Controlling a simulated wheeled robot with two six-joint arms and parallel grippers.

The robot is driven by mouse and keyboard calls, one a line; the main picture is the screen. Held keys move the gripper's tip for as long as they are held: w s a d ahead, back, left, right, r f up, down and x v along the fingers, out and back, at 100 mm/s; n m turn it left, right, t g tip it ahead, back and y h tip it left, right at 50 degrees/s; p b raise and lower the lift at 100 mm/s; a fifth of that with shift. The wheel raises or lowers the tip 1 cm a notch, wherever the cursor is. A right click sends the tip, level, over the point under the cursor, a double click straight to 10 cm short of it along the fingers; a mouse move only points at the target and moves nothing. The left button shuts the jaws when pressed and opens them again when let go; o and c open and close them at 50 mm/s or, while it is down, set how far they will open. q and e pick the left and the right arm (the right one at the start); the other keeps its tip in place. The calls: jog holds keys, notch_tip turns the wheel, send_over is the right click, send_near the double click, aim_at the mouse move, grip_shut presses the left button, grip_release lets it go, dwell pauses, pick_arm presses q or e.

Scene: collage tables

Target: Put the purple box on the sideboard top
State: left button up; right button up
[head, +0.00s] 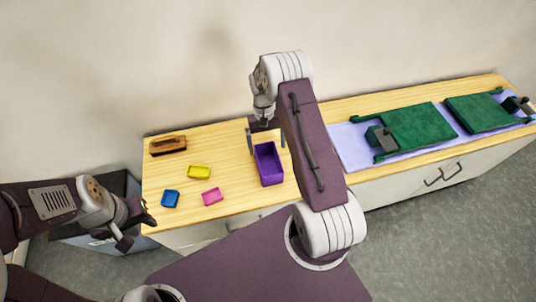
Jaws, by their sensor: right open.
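The purple box (270,172), open at the top, stands upright on the light wooden top (225,150) of a white-fronted cabinet, which looks like the sideboard. My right gripper (267,147) is open and points down at the box's far end, one finger on each side. I cannot tell whether the fingers touch the box. My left gripper (138,233) is open and empty, off the left front corner of the wooden top. My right arm hides part of the top to the right of the box.
A yellow tray (199,172), a pink tray (212,196) and a blue tray (170,199) lie left of the box. A brown wooden holder (168,146) is at the back left. Green panels (420,127) lie on a lavender mat (353,155) at right. A grey-blue bin (122,183) stands at left.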

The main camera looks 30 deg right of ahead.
jog(key=s+a+r+n+t, duration=0.1)
jog(key=s+a+r+t, duration=0.1)
jog(key=s+a+r, duration=0.2)
jog(key=s+a+r+n+t, duration=0.1)
jog(key=s+a+r, duration=0.3)
jog(key=s+r, duration=0.4)
jog(key=s+t, duration=0.1)
jog(key=s, duration=0.1)
jog(key=shift+s+r+n+h, duration=0.3)
jog(key=shift+s+r, duration=0.05)
jog(key=shift+r, duration=0.05)
